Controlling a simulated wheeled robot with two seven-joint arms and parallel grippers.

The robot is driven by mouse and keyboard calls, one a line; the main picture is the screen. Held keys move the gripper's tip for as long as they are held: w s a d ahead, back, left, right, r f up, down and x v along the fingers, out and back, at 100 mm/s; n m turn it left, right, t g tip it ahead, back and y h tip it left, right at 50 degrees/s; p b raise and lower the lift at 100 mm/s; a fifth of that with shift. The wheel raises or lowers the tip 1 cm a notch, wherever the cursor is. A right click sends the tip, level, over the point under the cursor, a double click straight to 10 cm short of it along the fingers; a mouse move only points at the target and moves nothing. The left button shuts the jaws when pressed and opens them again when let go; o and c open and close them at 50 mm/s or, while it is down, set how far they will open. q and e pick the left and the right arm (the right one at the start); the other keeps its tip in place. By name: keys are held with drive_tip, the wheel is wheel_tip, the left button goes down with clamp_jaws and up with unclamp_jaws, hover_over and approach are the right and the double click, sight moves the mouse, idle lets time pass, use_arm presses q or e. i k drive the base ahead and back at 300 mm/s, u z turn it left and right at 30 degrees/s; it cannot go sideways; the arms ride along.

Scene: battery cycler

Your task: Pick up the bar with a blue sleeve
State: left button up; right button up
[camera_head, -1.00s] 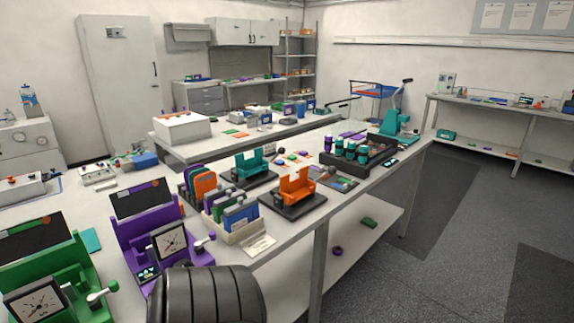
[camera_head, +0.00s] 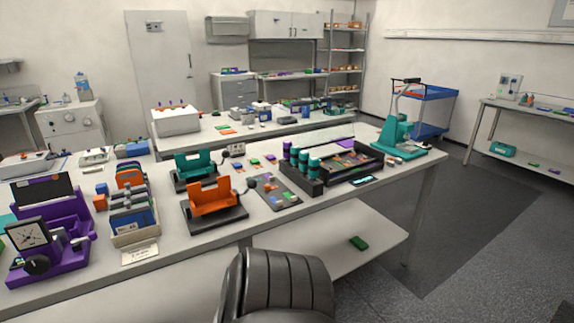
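I cannot single out a bar with a blue sleeve for certain. A cream rack (camera_head: 136,236) on the near bench, left of centre, holds several flat upright pieces, some of them blue-grey. A grey tray (camera_head: 288,202) near the middle of the bench carries small coloured pieces, too small to make out as bars. A black divided tray (camera_head: 345,173) behind it to the right holds several teal-and-black cylinders and small coloured parts. Neither of my grippers is in view.
An orange holder (camera_head: 212,199) and a teal holder (camera_head: 193,166) stand between rack and grey tray. A purple gauge unit (camera_head: 75,216) is at left, a teal press (camera_head: 397,135) at right. A black ribbed form (camera_head: 282,287) blocks the bottom centre.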

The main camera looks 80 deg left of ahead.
sight(238, 166)
drive_tip(key=z, duration=0.05)
drive_tip(key=i, duration=1.45)
drive_tip(key=u, duration=4.05)
